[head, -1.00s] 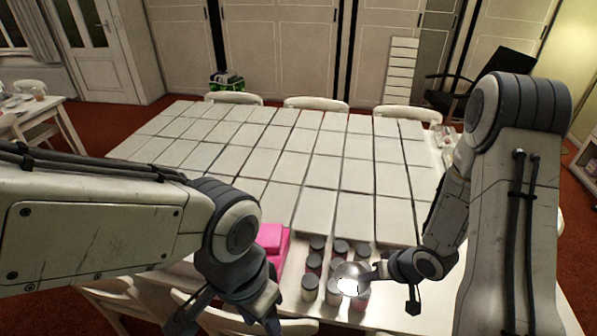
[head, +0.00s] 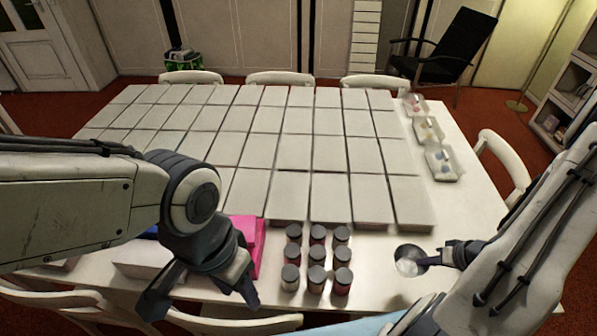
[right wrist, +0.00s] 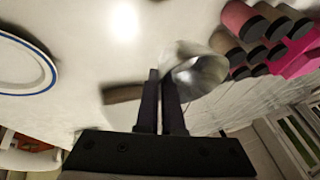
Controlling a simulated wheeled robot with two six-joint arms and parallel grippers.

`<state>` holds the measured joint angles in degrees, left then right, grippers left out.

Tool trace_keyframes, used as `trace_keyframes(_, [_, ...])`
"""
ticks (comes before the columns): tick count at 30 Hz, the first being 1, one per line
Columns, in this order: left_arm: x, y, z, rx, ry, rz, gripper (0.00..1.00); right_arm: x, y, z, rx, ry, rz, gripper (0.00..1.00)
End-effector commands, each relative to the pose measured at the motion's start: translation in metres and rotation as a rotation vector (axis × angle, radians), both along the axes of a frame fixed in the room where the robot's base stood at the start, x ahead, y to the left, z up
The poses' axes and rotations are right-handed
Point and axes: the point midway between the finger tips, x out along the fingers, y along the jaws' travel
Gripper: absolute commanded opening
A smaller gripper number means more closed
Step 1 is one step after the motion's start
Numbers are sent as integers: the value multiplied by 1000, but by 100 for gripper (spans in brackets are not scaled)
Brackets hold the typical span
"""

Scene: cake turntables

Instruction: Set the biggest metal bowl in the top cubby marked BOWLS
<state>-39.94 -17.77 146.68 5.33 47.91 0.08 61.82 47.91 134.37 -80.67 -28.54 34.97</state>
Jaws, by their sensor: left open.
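A shiny metal bowl (head: 408,262) is at the tips of my right gripper (head: 430,259), to the right of the jars. In the right wrist view the two fingers of my right gripper (right wrist: 160,88) are close together on the rim of the metal bowl (right wrist: 196,72), which is tilted. My left gripper (head: 205,300) is open and empty, low over the near table edge. A shelf unit with cubbies (head: 577,90) stands at the right edge of the head view. I cannot read any BOWLS label on it.
Several dark-lidded jars (head: 318,258) stand beside pink boxes (head: 246,240). White boxes (head: 290,195) cover most of the table. Small trays (head: 441,163) lie along its right side. A blue-rimmed plate (right wrist: 22,66) shows in the right wrist view. A white chair (head: 503,165) stands right of the table.

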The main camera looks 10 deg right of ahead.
Motion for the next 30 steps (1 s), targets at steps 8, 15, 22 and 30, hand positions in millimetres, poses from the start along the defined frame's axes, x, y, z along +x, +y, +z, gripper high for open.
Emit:
trace_keyframes(8, [0,0,-2,0,0,0,50,7,3,-7,2,0,1,0])
trace_keyframes(15, [0,0,-5,0,0,0,50,54,25,-37,2,1,7,0])
trace_keyframes(22, [0,0,0,0,0,0,50,95,42,-62,0,1,4,0])
trace_keyframes(30, [0,0,4,0,0,0,50,106,47,-81,2,1,-2,0])
